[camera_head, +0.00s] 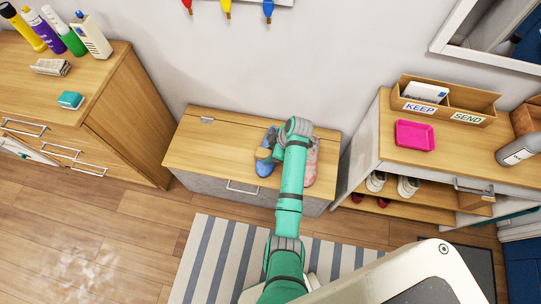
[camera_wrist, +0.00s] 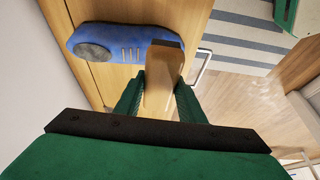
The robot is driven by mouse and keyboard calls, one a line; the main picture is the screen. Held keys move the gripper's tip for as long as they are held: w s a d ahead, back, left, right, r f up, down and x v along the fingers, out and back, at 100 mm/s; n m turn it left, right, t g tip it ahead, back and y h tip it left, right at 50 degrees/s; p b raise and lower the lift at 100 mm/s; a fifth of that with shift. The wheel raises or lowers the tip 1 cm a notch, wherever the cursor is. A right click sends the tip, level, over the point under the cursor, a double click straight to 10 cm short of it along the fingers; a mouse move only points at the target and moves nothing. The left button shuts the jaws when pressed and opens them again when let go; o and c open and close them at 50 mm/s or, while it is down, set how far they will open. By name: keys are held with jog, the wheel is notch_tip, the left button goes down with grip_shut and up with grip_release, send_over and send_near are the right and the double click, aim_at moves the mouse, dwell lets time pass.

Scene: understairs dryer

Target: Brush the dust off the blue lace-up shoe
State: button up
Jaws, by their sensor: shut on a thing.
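The blue lace-up shoe (camera_head: 265,168) lies on the wooden top of a low bench (camera_head: 215,150), left of my arm. In the wrist view the blue shoe (camera_wrist: 125,42) lies across the upper middle, with pale laces and a dark grey oval at its left end. My gripper (camera_wrist: 161,84) is shut on a light wooden brush (camera_wrist: 160,75). The brush's far end overlaps the shoe's right end in the picture; I cannot tell whether they touch. No dust on the shoe can be made out clearly. In the head view my arm hides most of the gripper.
A pinkish-grey shoe (camera_head: 311,165) lies on the bench right of my arm. A drawer cabinet (camera_head: 110,95) with bottles stands left. A shelf unit (camera_head: 375,150) with a pink tray (camera_head: 415,135) and a KEEP/SEND box (camera_head: 470,102) stands right. A striped rug (camera_head: 215,255) lies in front.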

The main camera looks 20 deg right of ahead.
jog(key=shift+f, duration=0.1)
dwell(0.4)
jog(key=shift+x, duration=3.05)
jog(key=shift+w+d, duration=0.1)
jog(key=shift+f, duration=0.55)
